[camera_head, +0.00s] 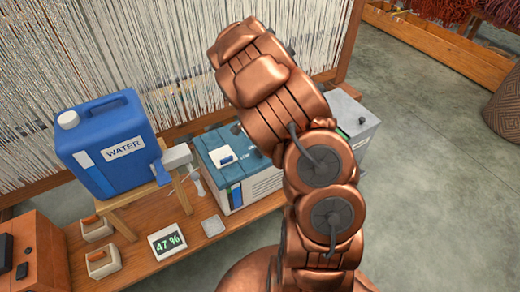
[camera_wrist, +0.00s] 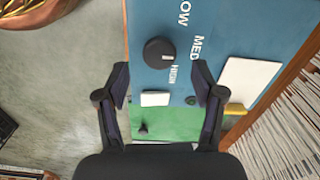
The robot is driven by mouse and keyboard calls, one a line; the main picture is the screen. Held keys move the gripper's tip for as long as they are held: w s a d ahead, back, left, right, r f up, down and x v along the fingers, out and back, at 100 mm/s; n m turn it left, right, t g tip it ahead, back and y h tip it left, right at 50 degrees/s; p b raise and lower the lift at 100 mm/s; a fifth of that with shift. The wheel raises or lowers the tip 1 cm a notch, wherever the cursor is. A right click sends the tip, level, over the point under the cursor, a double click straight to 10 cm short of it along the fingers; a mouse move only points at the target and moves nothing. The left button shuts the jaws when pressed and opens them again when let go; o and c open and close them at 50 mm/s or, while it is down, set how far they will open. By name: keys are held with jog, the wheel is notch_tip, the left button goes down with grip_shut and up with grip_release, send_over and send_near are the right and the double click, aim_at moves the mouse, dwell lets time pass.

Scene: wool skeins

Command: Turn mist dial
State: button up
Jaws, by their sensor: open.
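The mist dial (camera_wrist: 157,52) is a round dark knob on a blue panel (camera_wrist: 215,45) in the wrist view. The words LOW, MED and HIGH curve beside it, and a small pale mark shows on its right side. My gripper (camera_wrist: 162,76) is open, with one dark finger on each side of the picture, left and right below the dial. The fingers look apart from the knob; their height above the panel is unclear. In the head view, the blue-topped machine (camera_head: 226,146) stands on the wooden bench, partly behind my copper arm, which hides my gripper.
A blue water jug (camera_head: 108,160) on a wooden stand is left of the machine. A display reading 47 % (camera_head: 167,241) and small wooden-handled boxes (camera_head: 103,262) are in front. Hanging pale threads (camera_head: 140,60) stand behind. Grey floor (camera_head: 430,110) is open at the right.

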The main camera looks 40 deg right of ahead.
aim_at(260, 150)
jog(key=shift+f, duration=1.85)
jog(key=shift+c, duration=0.3)
jog(key=c, duration=1.1)
